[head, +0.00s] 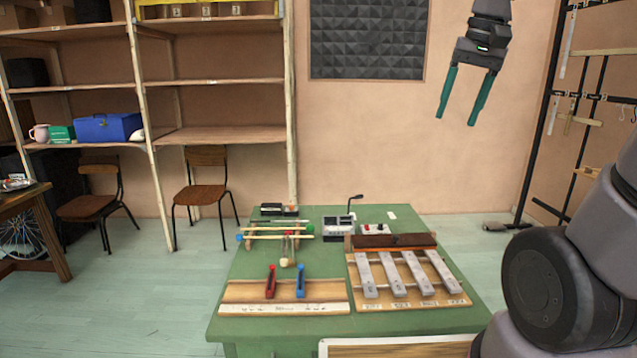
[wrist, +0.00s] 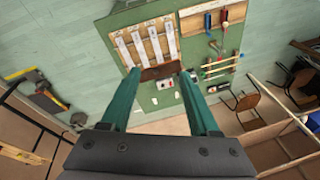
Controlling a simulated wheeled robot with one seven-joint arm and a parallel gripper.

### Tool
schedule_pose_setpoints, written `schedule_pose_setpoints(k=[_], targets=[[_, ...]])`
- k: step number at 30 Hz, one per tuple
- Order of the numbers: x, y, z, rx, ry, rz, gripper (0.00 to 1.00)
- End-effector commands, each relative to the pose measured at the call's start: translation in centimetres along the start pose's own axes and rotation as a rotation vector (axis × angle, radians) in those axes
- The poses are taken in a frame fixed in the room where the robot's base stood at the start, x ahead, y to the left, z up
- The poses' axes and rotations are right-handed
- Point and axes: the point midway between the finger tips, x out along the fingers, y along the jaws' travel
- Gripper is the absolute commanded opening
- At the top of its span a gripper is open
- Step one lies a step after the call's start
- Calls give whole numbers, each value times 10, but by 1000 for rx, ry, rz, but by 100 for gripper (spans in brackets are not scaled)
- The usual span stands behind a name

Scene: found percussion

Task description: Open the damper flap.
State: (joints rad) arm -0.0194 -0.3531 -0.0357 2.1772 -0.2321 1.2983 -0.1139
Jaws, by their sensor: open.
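The damper flap appears to be the dark brown strip (head: 393,241) along the back edge of the chime board (head: 420,301), behind several grey metal bars on the green table. It seems to lie low behind the bars. In the wrist view the brown strip (wrist: 156,73) shows far off, between my fingertips. My gripper (head: 456,121) is open and empty, with green fingers pointing down. It is high above the table, in front of the wall, well apart from the flap. It also shows in the wrist view (wrist: 160,74).
On the green table (head: 222,325), a board with red and blue clips (head: 285,308), a rack of sticks (head: 275,236), and small grey and white devices (head: 338,227) stand near the chimes. Shelves and chairs (head: 200,193) are behind at left. A tool rack (head: 590,97) stands right. Air above the table is free.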

Motion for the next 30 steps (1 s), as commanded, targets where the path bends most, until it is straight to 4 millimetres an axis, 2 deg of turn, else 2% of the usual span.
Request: schedule_pose_setpoints(k=[1, 6, 11, 12, 14, 15, 17, 20, 23, 30], targets=[[-5, 1, 16, -1, 58, -31, 62], [-7, 3, 51, 11, 223, -117, 62], [-6, 5, 69, 23, 321, -166, 62], [-5, 5, 71, 26, 333, -173, 58], [-4, 6, 72, 24, 348, -177, 35], [-3, 6, 70, 13, 353, -173, 20], [0, 7, 63, -25, 360, -155, 0], [11, 11, 37, -163, 371, -88, 0], [29, 16, 0, -382, 381, 9, 0], [93, 25, -89, -1008, 352, 241, 0]])
